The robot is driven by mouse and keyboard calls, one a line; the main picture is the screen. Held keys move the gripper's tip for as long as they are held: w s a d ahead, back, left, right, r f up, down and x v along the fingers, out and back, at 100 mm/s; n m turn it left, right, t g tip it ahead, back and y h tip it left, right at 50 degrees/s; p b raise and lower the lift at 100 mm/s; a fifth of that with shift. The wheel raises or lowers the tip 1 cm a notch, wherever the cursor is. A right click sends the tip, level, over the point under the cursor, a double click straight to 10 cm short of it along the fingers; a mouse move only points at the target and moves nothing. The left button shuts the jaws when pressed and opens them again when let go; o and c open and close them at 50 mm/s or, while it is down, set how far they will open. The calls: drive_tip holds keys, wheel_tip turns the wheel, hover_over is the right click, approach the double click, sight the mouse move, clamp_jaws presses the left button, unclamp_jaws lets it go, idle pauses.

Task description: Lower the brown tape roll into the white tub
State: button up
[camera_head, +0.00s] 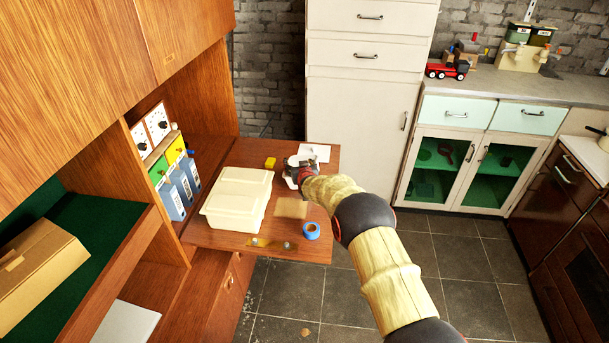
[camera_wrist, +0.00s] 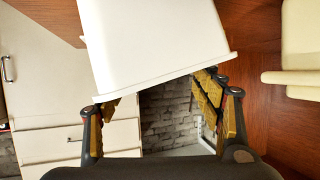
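A white tub fills the upper middle of the wrist view (camera_wrist: 152,45), with its rim toward the bottom of that picture. In the head view it shows only as pale patches around my gripper (camera_head: 302,168), at the far end of the wooden desk. In the wrist view, the fingers of my gripper (camera_wrist: 160,100) stand well apart, one by each side of the rim. Their tips pass behind the tub's near wall and are hidden. I cannot make out the brown tape roll in either view. Whether it is between the fingertips or inside the tub is hidden.
A large cream tub (camera_head: 238,192) stands left of my gripper.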

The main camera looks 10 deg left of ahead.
drive_tip(key=f, duration=0.1)
drive_tip(key=s+f, duration=0.1)
drive_tip(key=shift+d+f+g, duration=0.15)
drive_tip(key=shift+f+g, duration=0.15)
drive_tip(key=shift+s+d+r, duration=0.2)
drive_tip(key=shift+s+r, duration=0.15)
drive_tip(key=shift+s, duration=0.25)
drive_tip(key=r+v, duration=0.1)
drive_tip(key=v, duration=0.9)
drive_tip(key=shift+r, duration=0.55)
